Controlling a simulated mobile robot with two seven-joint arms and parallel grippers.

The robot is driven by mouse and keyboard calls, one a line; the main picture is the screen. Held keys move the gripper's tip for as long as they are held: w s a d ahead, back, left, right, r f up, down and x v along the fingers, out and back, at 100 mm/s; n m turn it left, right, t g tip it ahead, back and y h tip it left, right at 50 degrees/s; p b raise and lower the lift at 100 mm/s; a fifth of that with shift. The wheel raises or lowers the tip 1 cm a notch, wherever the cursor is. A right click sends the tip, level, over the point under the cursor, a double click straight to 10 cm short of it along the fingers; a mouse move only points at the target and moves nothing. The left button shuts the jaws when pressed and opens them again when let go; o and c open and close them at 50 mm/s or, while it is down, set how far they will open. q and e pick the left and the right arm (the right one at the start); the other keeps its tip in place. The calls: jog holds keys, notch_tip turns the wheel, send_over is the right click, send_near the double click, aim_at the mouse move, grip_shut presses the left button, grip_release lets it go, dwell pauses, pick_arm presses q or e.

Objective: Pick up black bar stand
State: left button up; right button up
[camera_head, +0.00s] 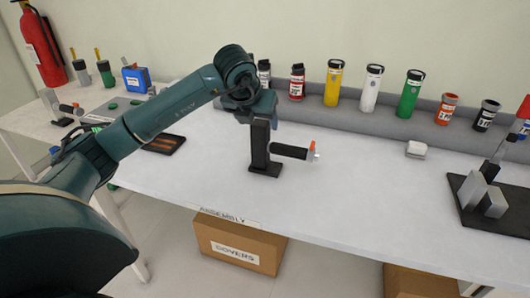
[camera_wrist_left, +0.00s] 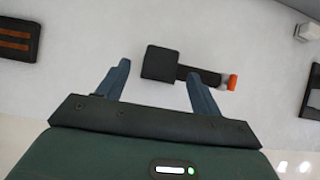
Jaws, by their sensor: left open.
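The black bar stand (camera_head: 260,147) stands upright on the white table, with a flat base and a tall post. A black horizontal bar (camera_head: 289,151) with an orange and silver tip extends to the right from the post. In the left wrist view the stand (camera_wrist_left: 158,61) shows from above as a dark square, its bar (camera_wrist_left: 198,75) pointing right. My left gripper (camera_head: 262,108) is over the top of the post, pointing down. In the left wrist view its open fingers (camera_wrist_left: 158,70) lie to either side of the square; contact cannot be told. My right gripper is out of view.
A grey rack (camera_head: 340,116) with several coloured bottles runs along the back. A dark tray (camera_head: 164,143) lies left of the stand, and a small white block (camera_head: 416,149) lies right. A black fixture (camera_head: 472,212) stands at far right. The table front is clear.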

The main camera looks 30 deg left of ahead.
aim_at(262, 132)
pick_arm(q)
jog(key=shift+p+x, duration=0.5)
jog(key=shift+x, duration=2.85)
jog(key=shift+s, duration=0.1)
grip_shut()
